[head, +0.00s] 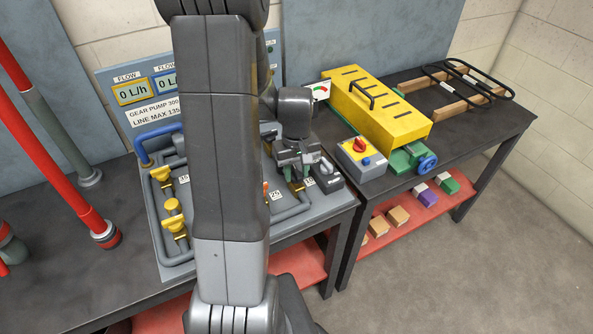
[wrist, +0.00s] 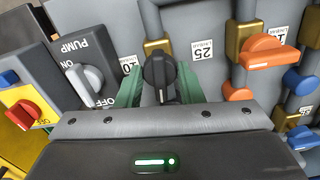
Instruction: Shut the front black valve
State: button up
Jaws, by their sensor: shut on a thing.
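A black valve handle (wrist: 160,72) on a brass body (wrist: 157,46) shows in the middle of the wrist view, beside a label reading 25. My gripper (wrist: 160,84) has its green fingers on either side of this handle and is shut on it. The handle points roughly toward my gripper, close to in line with the fingers. In the head view my gripper (head: 300,168) is low over the right part of the grey pipe panel (head: 330,207). My arm hides the middle of the panel, and the black handle cannot be made out there.
An orange valve handle (wrist: 268,52) and a smaller orange one (wrist: 238,92) sit to the right in the wrist view. The pump switch (wrist: 85,75) is close on the left. Yellow valves (head: 174,210) stand left of my arm. A yellow-covered machine (head: 375,105) stands on the right bench.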

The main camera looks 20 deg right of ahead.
jog(key=m+b, duration=0.1)
jog(key=m, duration=0.7)
jog(key=shift+b, duration=0.35)
jog(key=m, duration=0.4)
jog(key=shift+b, duration=0.35)
jog(key=shift+m, duration=2.2)
jog(key=o, duration=1)
